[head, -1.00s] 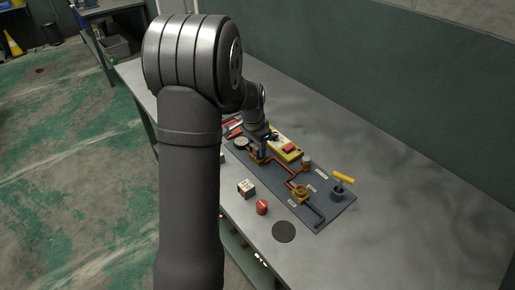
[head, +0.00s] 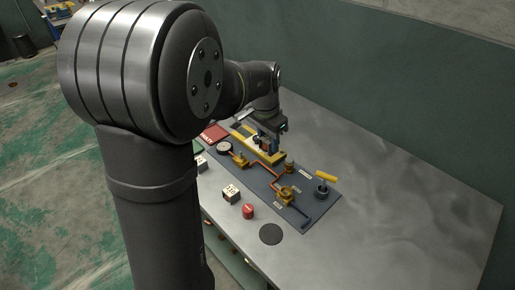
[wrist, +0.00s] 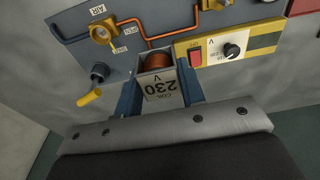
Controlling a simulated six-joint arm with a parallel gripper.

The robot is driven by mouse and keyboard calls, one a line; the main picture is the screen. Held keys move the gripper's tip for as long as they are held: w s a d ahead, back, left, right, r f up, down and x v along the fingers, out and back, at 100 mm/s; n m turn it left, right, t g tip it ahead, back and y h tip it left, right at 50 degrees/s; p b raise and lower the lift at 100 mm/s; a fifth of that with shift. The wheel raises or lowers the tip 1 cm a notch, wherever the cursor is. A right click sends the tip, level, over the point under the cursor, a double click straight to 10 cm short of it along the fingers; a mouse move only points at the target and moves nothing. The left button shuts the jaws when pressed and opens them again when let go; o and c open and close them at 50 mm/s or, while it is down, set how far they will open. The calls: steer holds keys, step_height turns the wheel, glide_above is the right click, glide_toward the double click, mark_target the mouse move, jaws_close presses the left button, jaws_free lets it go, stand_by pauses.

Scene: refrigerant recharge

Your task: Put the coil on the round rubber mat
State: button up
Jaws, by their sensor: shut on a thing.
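The coil (wrist: 158,88) is a pale grey block with copper windings on top and a label reading "230 V". My gripper (wrist: 158,78) is shut on it, with one blue finger on each side. In the head view my gripper (head: 267,145) is over the yellow-edged box at the back of the panel; the coil is hard to make out there. The round rubber mat (head: 271,234) is a flat black disc on the bench, in front of the panel's near right part. It looks bare. I do not see the mat in the wrist view.
The dark panel (head: 322,207) carries copper pipes, brass fittings, a gauge (head: 224,148) and a yellow-handled valve (head: 325,177). A red cylinder (head: 248,211) and a pale labelled cube (head: 230,193) stand near the mat. The bench on the right is clear.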

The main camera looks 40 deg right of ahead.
steer(key=shift+s+r, duration=0.25)
steer(key=shift+s, duration=0.35)
steer(key=s+a+f+n, duration=0.2)
steer(key=s+a, duration=0.5)
steer(key=s, duration=0.5)
steer(key=s+a+f+n, duration=0.1)
steer(key=s+a+n, duration=0.2)
steer(key=s+a, duration=0.75)
glide_above(272, 232)
steer(key=shift+t, duration=0.3)
steer(key=f, duration=0.7)
steer(key=shift+s+a, duration=0.1)
steer(key=shift+a, duration=0.2)
steer(key=shift+m, duration=0.3)
steer(key=shift+f, duration=2.05)
steer(key=shift+f, duration=0.15)
steer(key=o, duration=1)
